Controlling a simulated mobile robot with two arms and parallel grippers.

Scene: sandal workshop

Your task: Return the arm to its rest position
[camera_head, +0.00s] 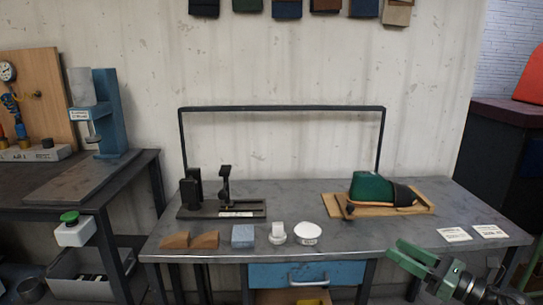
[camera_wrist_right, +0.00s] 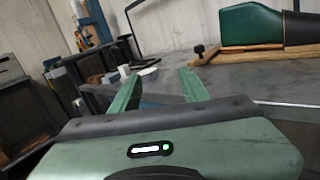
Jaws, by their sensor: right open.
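My right gripper (camera_head: 415,264) is at the lower right of the head view, in front of the table's front edge. Its two green fingers also show in the right wrist view (camera_wrist_right: 158,92), spread apart with nothing between them. The metal worktable (camera_head: 300,190) lies behind it. On the table a green and black sandal form (camera_head: 371,187) rests on a wooden board (camera_head: 424,203), apart from the gripper. My left gripper is not in view.
A black clamp fixture (camera_head: 240,209) stands at the table's left. Wooden wedges (camera_head: 205,240), a grey block (camera_head: 243,236) and white round pieces (camera_head: 307,232) sit near the front edge. Two white cards (camera_head: 454,234) lie at the right. A blue drawer (camera_head: 270,274) hangs below.

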